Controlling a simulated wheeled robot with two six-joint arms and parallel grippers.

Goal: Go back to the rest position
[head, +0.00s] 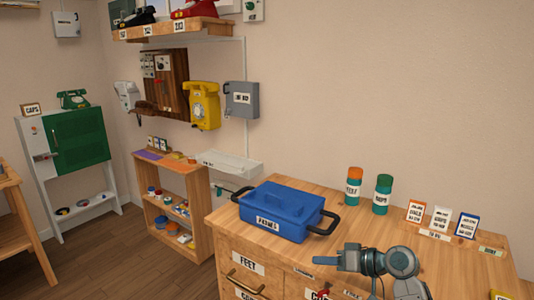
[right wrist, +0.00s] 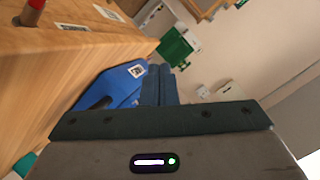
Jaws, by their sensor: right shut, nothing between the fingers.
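My right gripper (head: 326,260) is in the lower middle of the head view, beside the front right of the blue box and above the front of the wooden cabinet. Its fingers are together with nothing between them. In the right wrist view the closed fingers (right wrist: 160,85) point up the picture, with the blue box (right wrist: 112,85) behind and to their left. My left gripper is not in view.
The blue lidded box (head: 275,210) with black handles stands on the wooden cabinet top (head: 400,230). Two canisters (head: 354,186) and several label cards (head: 441,218) stand behind. A yellow wall phone (head: 203,106) and a low shelf (head: 172,205) are farther left.

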